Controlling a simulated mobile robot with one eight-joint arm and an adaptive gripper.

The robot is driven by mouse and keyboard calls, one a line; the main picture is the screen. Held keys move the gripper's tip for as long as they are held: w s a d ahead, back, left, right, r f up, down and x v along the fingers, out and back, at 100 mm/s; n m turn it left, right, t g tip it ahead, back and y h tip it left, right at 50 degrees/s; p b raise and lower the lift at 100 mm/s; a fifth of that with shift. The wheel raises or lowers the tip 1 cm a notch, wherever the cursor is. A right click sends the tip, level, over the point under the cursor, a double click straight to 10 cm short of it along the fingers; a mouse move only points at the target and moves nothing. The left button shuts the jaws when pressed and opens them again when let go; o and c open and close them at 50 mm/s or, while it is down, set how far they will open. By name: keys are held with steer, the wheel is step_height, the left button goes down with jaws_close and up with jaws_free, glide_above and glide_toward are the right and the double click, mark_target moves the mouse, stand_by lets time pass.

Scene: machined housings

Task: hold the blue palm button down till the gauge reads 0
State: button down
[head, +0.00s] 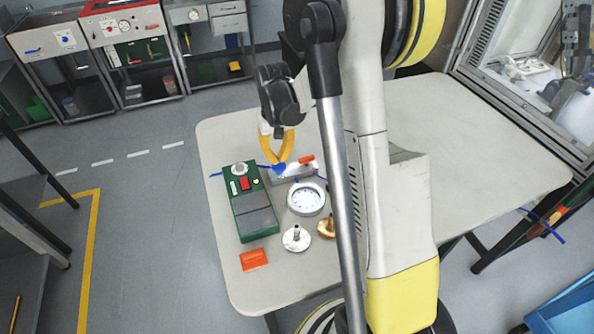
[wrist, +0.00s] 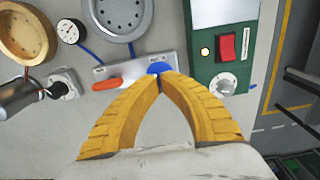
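The blue palm button (wrist: 159,67) sits on a small grey panel (wrist: 125,71) beside an orange lever (wrist: 92,84). My gripper (wrist: 161,78) has its yellow fingertips together with nothing between them. The tips are right at the button and overlap its near edge; I cannot tell whether they press it. In the head view my gripper (head: 279,169) points down at the button (head: 278,170), which is partly hidden. The gauge (wrist: 71,31) is a small white dial with a dark rim in the wrist view. Its reading is too small to make out.
A green box (head: 252,205) with a red switch and knob stands left of the panel. A round grey housing (head: 306,198), a silver part (head: 296,238) and a brass part (head: 326,228) stand nearby. An orange piece (head: 254,259) lies at the front. The table's right side (head: 470,150) is clear.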

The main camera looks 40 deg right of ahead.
steer(key=shift+r+p, duration=1.15)
steer(key=shift+r, duration=1)
steer(key=shift+s+a+r, duration=0.1)
steer(key=shift+a+r, duration=0.05)
steer(key=shift+a, duration=0.1)
steer(key=s+a+r+n+t+b, duration=0.2)
steer(key=s+a+t+b, duration=0.5)
steer(key=s+a+b, duration=0.5)
steer(key=s+a+n, duration=0.1)
steer(key=s+a, duration=0.2)
steer(key=s, duration=0.2)
steer(key=shift+s, duration=0.3)
